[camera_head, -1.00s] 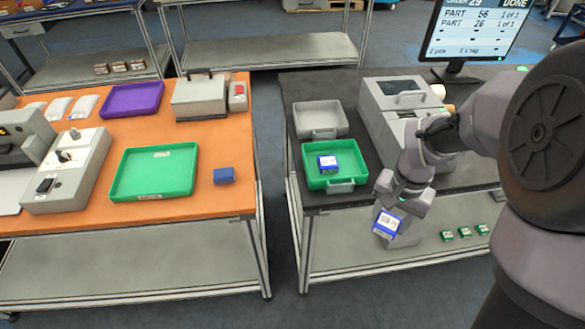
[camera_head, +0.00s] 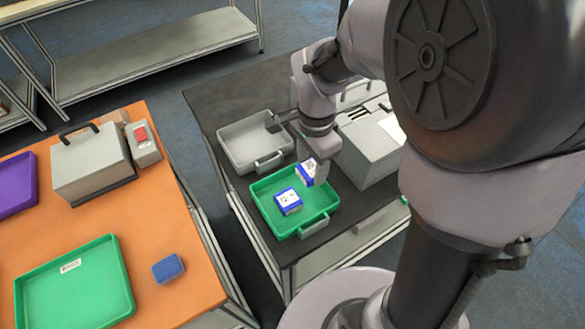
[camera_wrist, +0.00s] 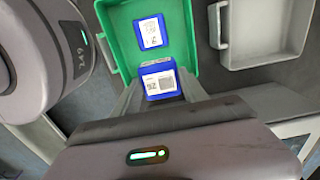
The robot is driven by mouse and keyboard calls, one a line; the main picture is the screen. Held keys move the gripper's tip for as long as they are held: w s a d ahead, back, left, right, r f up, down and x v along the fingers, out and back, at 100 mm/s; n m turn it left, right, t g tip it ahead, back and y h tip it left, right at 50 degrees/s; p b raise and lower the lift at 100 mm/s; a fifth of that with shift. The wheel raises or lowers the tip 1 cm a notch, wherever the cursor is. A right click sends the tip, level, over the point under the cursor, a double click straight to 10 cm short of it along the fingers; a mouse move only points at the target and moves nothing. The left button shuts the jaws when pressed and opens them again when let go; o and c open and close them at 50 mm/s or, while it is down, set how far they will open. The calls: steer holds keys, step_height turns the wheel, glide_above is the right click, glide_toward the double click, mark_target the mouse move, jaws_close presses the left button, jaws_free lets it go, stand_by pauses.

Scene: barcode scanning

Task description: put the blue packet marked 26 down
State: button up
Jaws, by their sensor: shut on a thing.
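My gripper (camera_head: 318,168) is shut on a blue packet (camera_head: 307,172) with a white label. It holds the packet over the back right part of the small green tray (camera_head: 258,205) on the dark bench. In the wrist view the held packet (camera_wrist: 159,80) sits between the fingers, its label print partly readable as 26. Another blue packet (camera_head: 288,201) with a white label lies in the green tray. It also shows in the wrist view (camera_wrist: 151,32), beyond the held one and apart from it. I cannot tell the exact height of the held packet above the tray floor.
An empty grey tray (camera_head: 235,143) stands behind the green tray. A grey machine (camera_head: 372,150) stands close on the right. On the orange table at left are a larger green tray (camera_head: 105,270), a plain blue block (camera_head: 168,268) and a grey case (camera_head: 92,165).

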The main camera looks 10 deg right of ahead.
mark_target(309, 194)
steer(key=f+b, duration=0.1)
steer(key=f, duration=0.1)
steer(key=f+b, duration=0.1)
steer(key=f, duration=0.2)
steer(key=f+b, duration=0.1)
steer(key=f, duration=0.1)
steer(key=shift+s+f, duration=0.3)
steer(key=shift+f, duration=0.1)
steer(key=shift+r, duration=0.2)
steer(key=shift+f, duration=0.1)
steer(key=o, duration=1.5)
